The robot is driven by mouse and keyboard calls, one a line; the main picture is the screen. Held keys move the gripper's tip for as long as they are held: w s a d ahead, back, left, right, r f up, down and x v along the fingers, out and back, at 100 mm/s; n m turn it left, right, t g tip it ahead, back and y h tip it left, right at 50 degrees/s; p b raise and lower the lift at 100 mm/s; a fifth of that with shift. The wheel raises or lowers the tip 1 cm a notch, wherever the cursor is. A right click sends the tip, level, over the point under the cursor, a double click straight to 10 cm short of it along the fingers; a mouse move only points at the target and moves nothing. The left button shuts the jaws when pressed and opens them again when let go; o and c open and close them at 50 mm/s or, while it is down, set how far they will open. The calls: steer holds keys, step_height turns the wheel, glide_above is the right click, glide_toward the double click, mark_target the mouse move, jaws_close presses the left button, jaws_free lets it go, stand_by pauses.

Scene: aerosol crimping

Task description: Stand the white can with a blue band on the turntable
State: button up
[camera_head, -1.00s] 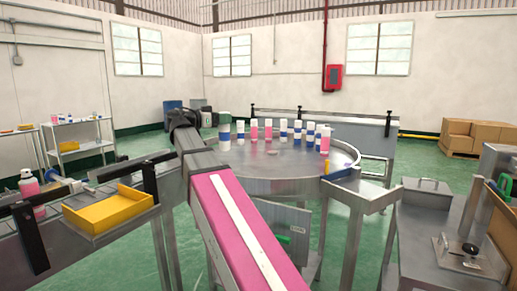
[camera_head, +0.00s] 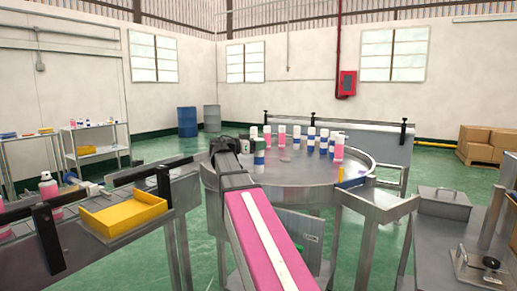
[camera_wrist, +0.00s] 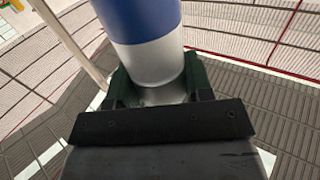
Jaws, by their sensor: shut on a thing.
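The white can with a blue band (camera_head: 259,159) is upright over the left part of the round metal turntable (camera_head: 300,187). I cannot tell whether its base touches the surface. My gripper (camera_head: 259,144) is shut on its upper part, with a dark green finger showing above the blue band. In the wrist view the green fingers (camera_wrist: 160,90) clasp the white end of the can (camera_wrist: 146,30), and the blue band lies beyond them. The can's other end is out of that view.
Several blue-and-white and pink-and-white cans (camera_head: 338,152) stand along the turntable's back and right. The turntable's front middle is clear. A yellow tray (camera_head: 124,211) lies on the left bench. A metal bench (camera_head: 427,235) stands at the right.

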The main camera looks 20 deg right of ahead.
steer(key=shift+f, duration=0.65)
steer(key=o, duration=1.3)
steer(key=shift+f, duration=0.1)
steer(key=a, duration=0.7)
steer(key=shift+s+a, duration=0.25)
